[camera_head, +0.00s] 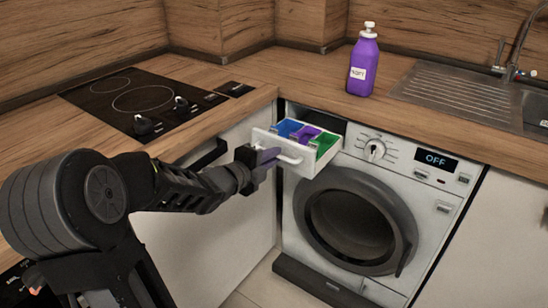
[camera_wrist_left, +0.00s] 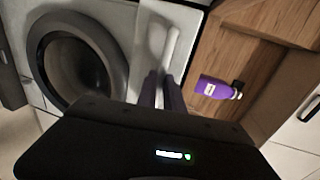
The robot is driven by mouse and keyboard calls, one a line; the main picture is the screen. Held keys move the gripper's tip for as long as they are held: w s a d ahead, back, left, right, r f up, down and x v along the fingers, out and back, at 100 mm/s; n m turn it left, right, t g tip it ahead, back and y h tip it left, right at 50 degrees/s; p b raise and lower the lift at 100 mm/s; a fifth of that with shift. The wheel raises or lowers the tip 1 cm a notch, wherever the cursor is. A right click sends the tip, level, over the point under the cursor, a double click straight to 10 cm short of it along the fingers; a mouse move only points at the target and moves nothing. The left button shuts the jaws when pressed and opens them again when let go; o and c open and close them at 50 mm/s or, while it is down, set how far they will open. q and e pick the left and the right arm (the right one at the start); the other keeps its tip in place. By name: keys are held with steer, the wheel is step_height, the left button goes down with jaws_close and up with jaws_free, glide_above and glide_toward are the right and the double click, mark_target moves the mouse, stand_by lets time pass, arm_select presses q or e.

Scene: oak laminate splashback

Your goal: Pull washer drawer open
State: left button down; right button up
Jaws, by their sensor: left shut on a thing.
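The washer (camera_head: 350,205) stands under the counter, its round door shut and its display reading OFF. Its detergent drawer (camera_head: 318,162) sticks out at the upper left, with blue, purple and green compartments showing. My left gripper (camera_head: 272,156) is at the drawer's front, shut on the white drawer handle (camera_head: 290,159). In the left wrist view the two dark fingers (camera_wrist_left: 161,92) reach to the white drawer front (camera_wrist_left: 168,45), and the washer door (camera_wrist_left: 75,62) is to their left. My right gripper is in neither view.
A purple bottle (camera_head: 363,62) stands on the wooden counter (camera_head: 300,72) above the washer. A black hob (camera_head: 140,98) lies at the left, and a steel sink (camera_head: 470,92) at the right. A dark cabinet handle (camera_head: 208,153) is close to my left arm.

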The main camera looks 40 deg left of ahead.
arm_select(q)
steer(key=shift+s, duration=0.1)
steer(key=c, duration=1.5)
jaws_free()
steer(key=p+v, duration=0.1)
steer(key=v, duration=0.6)
steer(key=shift+s, duration=0.4)
